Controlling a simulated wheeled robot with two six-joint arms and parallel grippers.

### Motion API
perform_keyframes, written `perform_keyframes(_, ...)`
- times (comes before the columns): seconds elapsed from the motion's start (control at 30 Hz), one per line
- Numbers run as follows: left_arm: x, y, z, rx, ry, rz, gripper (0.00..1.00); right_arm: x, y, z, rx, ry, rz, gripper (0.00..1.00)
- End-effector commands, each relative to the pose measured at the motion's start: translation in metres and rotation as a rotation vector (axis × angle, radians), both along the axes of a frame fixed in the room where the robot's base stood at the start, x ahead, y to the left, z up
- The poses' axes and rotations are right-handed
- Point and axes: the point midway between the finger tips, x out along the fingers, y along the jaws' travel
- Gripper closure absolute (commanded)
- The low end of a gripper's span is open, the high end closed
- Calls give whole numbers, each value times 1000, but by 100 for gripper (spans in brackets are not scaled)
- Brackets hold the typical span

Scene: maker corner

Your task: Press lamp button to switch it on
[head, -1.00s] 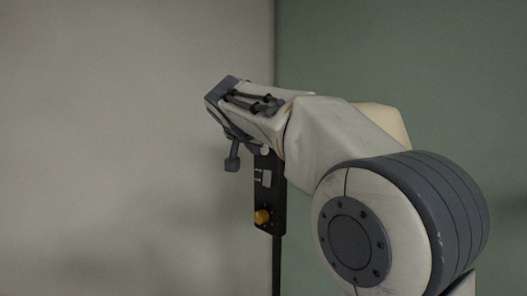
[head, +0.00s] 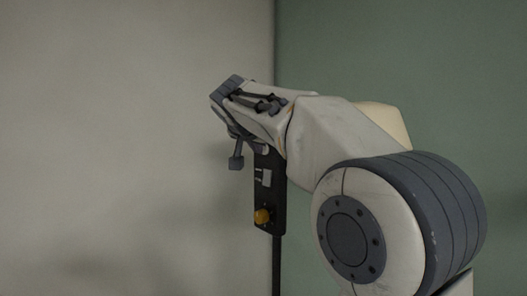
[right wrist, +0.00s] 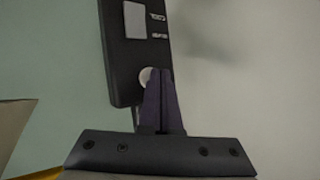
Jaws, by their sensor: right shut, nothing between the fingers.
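A narrow black control panel (head: 268,190) stands upright on a dark pole, just below and behind my right gripper. It carries an orange knob (head: 262,216) low down, a pale rectangular switch (head: 266,178) and a pale round button (head: 264,150) near its top. In the right wrist view the panel (right wrist: 122,45) is close, and the round button (right wrist: 146,76) is partly hidden by the fingers. My right gripper (head: 236,163) is shut and empty. In the right wrist view its fingertips (right wrist: 160,72) overlap the button's edge; I cannot tell whether they touch it. My left gripper is out of view.
A cream-coloured shape (head: 388,122) shows behind my right arm, mostly hidden. A light wall (head: 120,120) and a green wall (head: 450,80) meet in a corner behind the panel. The space left of the gripper is free.

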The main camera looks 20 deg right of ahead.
Motion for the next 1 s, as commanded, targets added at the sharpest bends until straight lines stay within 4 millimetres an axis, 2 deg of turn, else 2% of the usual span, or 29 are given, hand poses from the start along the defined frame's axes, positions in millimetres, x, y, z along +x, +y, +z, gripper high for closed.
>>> perform_keyframes(0.67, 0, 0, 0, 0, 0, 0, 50, 1, -2, 0, 0, 0, 1, 100)
perform_keyframes(1.0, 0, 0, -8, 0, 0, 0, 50, -3, 9, -1, 0, 0, 2, 100)
